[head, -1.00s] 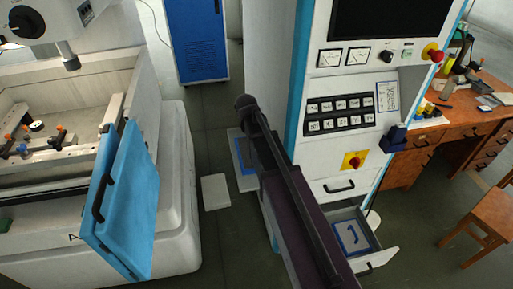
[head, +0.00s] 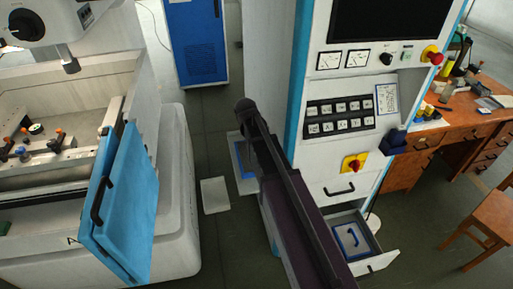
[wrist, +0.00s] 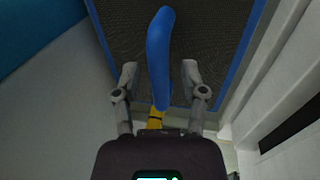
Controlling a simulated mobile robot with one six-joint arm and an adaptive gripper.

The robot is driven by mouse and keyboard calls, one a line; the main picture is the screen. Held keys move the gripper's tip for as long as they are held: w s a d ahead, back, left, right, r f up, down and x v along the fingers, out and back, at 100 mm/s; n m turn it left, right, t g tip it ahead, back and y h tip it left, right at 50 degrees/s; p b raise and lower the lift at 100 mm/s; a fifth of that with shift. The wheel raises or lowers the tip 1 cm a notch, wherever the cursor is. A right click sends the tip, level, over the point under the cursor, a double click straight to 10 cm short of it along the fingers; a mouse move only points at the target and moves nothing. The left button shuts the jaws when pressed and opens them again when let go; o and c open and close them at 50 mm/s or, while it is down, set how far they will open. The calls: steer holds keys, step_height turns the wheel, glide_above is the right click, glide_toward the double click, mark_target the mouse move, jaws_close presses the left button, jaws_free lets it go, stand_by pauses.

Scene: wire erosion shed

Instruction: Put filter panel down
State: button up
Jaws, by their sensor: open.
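In the wrist view a filter panel (wrist: 215,35) with dark mesh and a blue frame lies ahead of my gripper (wrist: 160,72). A blue curved handle (wrist: 160,40) stands up from it, between my two fingers. The fingers are apart, one on each side of the handle, with a visible gap to it on both sides. A small yellow part (wrist: 155,118) shows at the handle's near end. In the head view my arm hides the gripper. A blue-and-white panel (head: 237,152) shows partly behind the arm on the floor; I cannot tell if it is the same one.
An open drawer (head: 376,262) holding a blue-framed piece (head: 350,240) juts from the control cabinet (head: 345,75). A blue door (head: 128,205) hangs open on the machine at left. A white slab (head: 215,195) lies on the floor. A wooden desk (head: 460,128) and stool (head: 490,215) stand at right.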

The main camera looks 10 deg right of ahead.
steer(key=shift+r, duration=0.1)
step_height(320, 180, up, 12)
steer(key=a+p, duration=0.2)
steer(key=p, duration=1)
steer(key=shift+a, duration=0.15)
stand_by(0.6)
steer(key=s+d+y, duration=0.2)
steer(key=s, duration=1.5)
steer(key=shift+s+d+f, duration=0.25)
steer(key=shift+s, duration=0.05)
